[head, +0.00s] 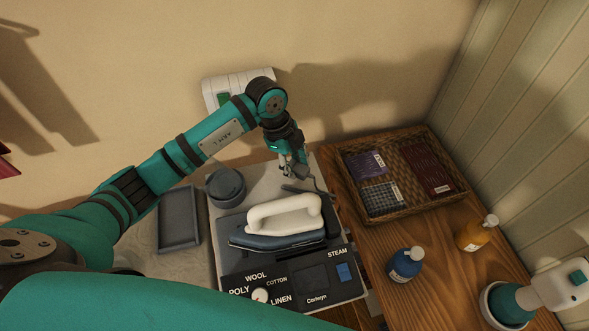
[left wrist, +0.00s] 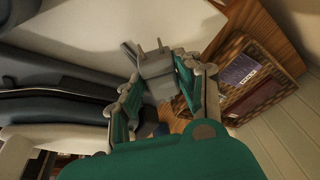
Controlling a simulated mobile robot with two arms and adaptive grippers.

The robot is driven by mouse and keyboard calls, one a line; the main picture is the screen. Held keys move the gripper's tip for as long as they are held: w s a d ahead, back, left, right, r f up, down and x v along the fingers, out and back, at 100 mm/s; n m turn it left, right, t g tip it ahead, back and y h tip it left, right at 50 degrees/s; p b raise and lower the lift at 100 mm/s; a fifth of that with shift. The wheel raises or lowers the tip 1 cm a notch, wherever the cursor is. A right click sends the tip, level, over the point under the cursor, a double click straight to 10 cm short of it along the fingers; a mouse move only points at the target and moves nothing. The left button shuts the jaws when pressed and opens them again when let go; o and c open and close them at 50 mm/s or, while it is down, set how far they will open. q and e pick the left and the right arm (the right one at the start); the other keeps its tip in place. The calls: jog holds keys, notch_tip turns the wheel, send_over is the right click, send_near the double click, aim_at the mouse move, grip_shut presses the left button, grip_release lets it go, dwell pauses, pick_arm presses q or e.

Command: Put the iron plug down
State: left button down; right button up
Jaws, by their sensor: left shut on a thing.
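My left gripper (head: 290,168) is above the back right of the ironing station, near the wall. In the left wrist view its fingers (left wrist: 160,88) are shut on the grey plug (left wrist: 155,64), whose prongs point away from the gripper. In the head view the plug is mostly hidden by the gripper. A dark cable (head: 308,190) shows just below the gripper. The iron (head: 285,218), with a cream handle and blue-grey base, rests on the station, in front of the gripper. My right gripper is not in view.
A control panel (head: 312,280) lies in front of the iron. A grey round container (head: 225,187) and grey tray (head: 179,217) are to the left. A wicker basket (head: 455,163), blue bottle (head: 405,265) and orange bottle (head: 475,235) stand on the wooden top (head: 440,275). A white wall unit (head: 220,88) is behind.

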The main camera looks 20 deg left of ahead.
pick_arm(q)
notch_tip(320, 180, down, 4)
jog(key=shift+r+p, duration=0.15)
jog(key=shift+p, duration=0.25)
jog(key=shift+f, duration=0.25)
jog(key=c, duration=0.9)
grip_release()
jog(key=b+v, duration=0.3)
jog(key=v, duration=0.9)
jog(key=shift+r, duration=0.1)
